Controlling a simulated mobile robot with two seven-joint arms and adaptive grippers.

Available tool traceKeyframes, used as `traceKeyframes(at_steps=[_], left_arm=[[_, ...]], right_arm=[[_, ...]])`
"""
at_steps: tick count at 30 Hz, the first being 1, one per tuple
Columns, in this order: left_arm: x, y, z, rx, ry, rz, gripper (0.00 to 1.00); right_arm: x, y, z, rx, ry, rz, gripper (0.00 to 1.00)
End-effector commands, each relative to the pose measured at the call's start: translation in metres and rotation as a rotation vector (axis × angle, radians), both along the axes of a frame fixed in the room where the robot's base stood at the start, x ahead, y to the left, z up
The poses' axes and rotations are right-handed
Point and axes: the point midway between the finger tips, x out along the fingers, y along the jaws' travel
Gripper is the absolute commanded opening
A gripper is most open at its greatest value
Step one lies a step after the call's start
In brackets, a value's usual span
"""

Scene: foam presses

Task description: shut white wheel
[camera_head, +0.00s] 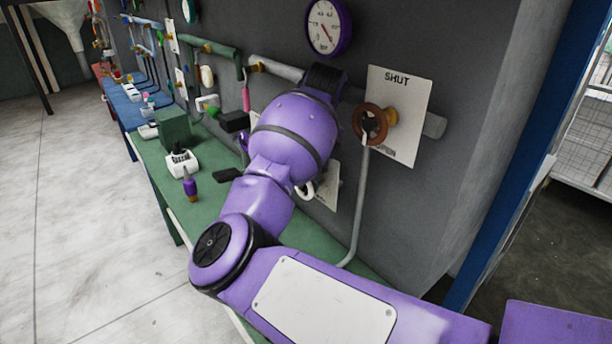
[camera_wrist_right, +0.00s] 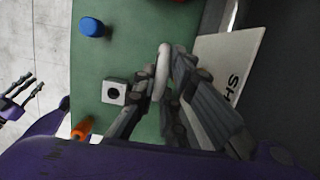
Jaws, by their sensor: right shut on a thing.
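The white wheel (camera_wrist_right: 162,68) shows nearly edge-on in the right wrist view, between the fingertips of my right gripper (camera_wrist_right: 170,62). The right gripper is shut on its rim. In the head view only part of the white wheel (camera_head: 306,191) shows beneath my purple right wrist, which hides the rest and the fingers. A white plate (camera_head: 327,188) is on the wall behind it. In the right wrist view, a white plate (camera_wrist_right: 230,62) with partly visible lettering is beside the fingers. My left gripper (camera_wrist_right: 17,95) shows at that view's left edge, fingers apart and empty.
A brown wheel (camera_head: 370,124) is on the wall by a plate marked SHUT (camera_head: 398,85), with a grey pipe (camera_head: 357,210) below. Small items stand on the green bench (camera_head: 150,160). A purple gauge (camera_head: 328,27) is above. The floor (camera_head: 70,210) at left is clear.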

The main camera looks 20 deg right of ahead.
Motion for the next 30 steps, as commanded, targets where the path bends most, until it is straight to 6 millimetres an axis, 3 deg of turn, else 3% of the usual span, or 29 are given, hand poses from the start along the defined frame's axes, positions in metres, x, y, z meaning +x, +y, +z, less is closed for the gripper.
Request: traceKeyframes(at_steps=[8,9,13,23,30], left_arm=[[-0.005,0.002,-0.003,0.000,0.009,0.006,0.30],[-0.005,0.002,-0.003,0.001,0.009,0.006,0.30],[-0.004,0.003,-0.002,0.002,0.007,0.008,0.30],[-0.002,0.004,0.000,0.000,-0.001,0.016,0.30],[-0.002,0.004,0.000,0.001,0.000,0.012,0.30]], right_arm=[[0.001,0.000,-0.001,0.001,-0.007,0.000,0.00],[0.001,0.000,-0.001,0.001,-0.007,0.000,0.13],[0.001,0.000,0.000,0.000,-0.006,0.000,0.30],[0.000,-0.001,0.002,0.000,-0.008,-0.001,0.30],[-0.006,-0.004,0.036,-0.002,-0.012,-0.003,0.30]])
